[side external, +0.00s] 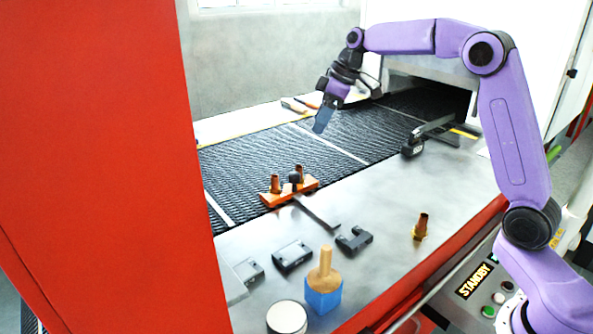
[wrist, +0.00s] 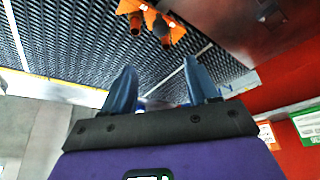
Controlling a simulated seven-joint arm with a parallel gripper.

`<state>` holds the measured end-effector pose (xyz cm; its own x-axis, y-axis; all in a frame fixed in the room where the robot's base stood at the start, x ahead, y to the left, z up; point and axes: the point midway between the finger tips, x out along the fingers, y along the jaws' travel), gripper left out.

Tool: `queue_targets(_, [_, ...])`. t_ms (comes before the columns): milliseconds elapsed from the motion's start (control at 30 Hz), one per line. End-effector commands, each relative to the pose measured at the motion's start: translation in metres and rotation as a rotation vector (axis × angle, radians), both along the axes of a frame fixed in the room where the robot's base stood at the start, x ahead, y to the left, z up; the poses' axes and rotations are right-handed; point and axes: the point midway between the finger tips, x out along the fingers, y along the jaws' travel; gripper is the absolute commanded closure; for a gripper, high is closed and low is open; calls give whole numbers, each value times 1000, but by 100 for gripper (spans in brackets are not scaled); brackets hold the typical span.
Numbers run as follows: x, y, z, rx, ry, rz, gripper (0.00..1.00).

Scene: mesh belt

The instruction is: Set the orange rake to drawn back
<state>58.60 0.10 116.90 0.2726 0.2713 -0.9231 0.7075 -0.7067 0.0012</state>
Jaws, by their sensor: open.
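The orange rake (side external: 289,194) lies at the near edge of the black mesh belt (side external: 262,160), with a dark knob on it and a flat metal handle (side external: 316,212) reaching over the steel table. Two copper-coloured pieces stand at the rake. In the wrist view the rake (wrist: 150,12) shows at the top, partly cut off. My gripper (side external: 320,122) is raised above the belt, behind and to the right of the rake, apart from it. In the wrist view its blue fingers (wrist: 160,88) are spread with nothing between them.
A copper piece (side external: 421,226), dark blocks (side external: 292,256), a notched dark block (side external: 353,240), a blue block with a wooden top (side external: 323,290) and a round white-topped item (side external: 287,318) stand on the steel table (side external: 380,205). A red panel (side external: 100,150) blocks the left. A black device (side external: 412,148) sits at the belt's right.

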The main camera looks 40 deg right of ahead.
Motion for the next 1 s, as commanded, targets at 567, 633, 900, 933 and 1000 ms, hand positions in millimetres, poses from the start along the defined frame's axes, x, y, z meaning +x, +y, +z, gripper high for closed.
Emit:
queue_targets(567, [26,28,-98,-1,7,1,41])
queue_targets(633, [30,32,-110,-1,7,0,41])
queue_targets(900, [40,42,-143,0,5,-1,41])
queue_targets(933, [41,43,-145,0,3,-1,41])
queue_targets(1000, [43,44,-149,0,2,-1,41])
